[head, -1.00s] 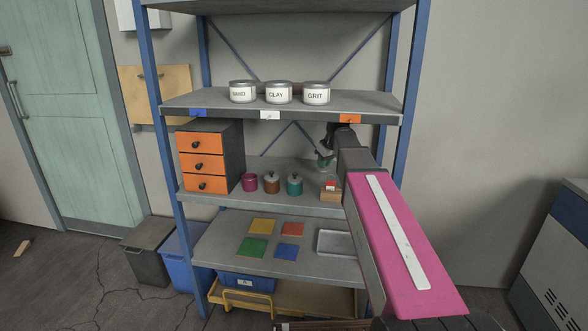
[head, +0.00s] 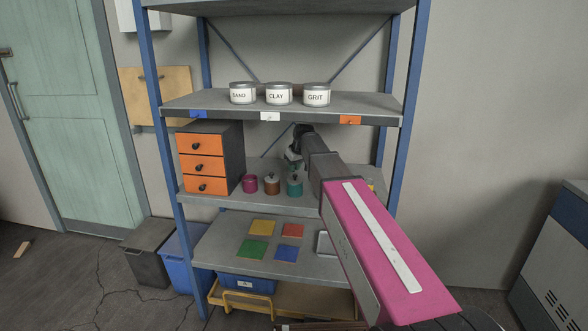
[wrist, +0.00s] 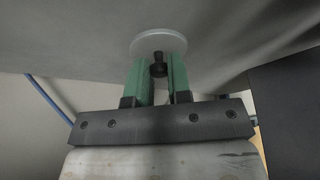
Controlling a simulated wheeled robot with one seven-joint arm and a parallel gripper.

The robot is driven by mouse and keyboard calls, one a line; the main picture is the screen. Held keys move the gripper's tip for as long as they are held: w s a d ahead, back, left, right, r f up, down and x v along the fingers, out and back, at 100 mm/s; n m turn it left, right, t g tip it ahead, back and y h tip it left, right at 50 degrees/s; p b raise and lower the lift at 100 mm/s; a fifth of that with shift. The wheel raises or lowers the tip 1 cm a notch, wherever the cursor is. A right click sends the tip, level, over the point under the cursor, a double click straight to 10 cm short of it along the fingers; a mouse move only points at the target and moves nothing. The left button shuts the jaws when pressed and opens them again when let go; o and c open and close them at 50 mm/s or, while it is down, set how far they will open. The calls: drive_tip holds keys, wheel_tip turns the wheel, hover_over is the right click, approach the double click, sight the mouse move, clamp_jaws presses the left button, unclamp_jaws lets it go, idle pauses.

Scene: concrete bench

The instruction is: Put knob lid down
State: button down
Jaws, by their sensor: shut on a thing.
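My gripper (wrist: 160,75) has green fingers shut on the dark knob of a pale grey round lid (wrist: 145,43). The lid's disc sits just beyond the fingertips in the wrist view. In the head view my gripper (head: 292,156) is under the upper shelf, above and close to the teal jar (head: 295,187). The lid is too small there to make out clearly. A brown jar (head: 272,186) with a dark knob on top and a magenta jar (head: 250,184) stand to the left on the same shelf. The wrist view does not show the jars.
An orange-fronted drawer unit (head: 202,166) stands left of the jars. The upper shelf (head: 200,101) bears three labelled tins (head: 278,96). Coloured squares (head: 285,253) and a tray (head: 324,243) lie on the lower shelf. My arm hides the middle shelf's right part.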

drive_tip(key=shift+f, duration=0.35)
drive_tip(key=shift+f, duration=0.15)
drive_tip(key=c, duration=1.1)
unclamp_jaws()
drive_tip(key=shift+o, duration=0.2)
drive_tip(key=shift+s+d+r, duration=0.1)
drive_tip(key=shift+s+r, duration=0.05)
drive_tip(key=shift+r, duration=0.4)
drive_tip(key=v, duration=0.3)
drive_tip(key=s+v, duration=0.1)
drive_tip(key=shift+s+d+r, duration=0.1)
drive_tip(key=shift+d+r, duration=0.05)
drive_tip(key=shift+d, duration=0.2)
drive_tip(key=s+d, duration=0.2)
drive_tip(key=s, duration=0.1)
drive_tip(key=s+d, duration=0.4)
drive_tip(key=s, duration=0.1)
drive_tip(key=shift+s+d, duration=0.1)
drive_tip(key=shift+s, duration=0.3)
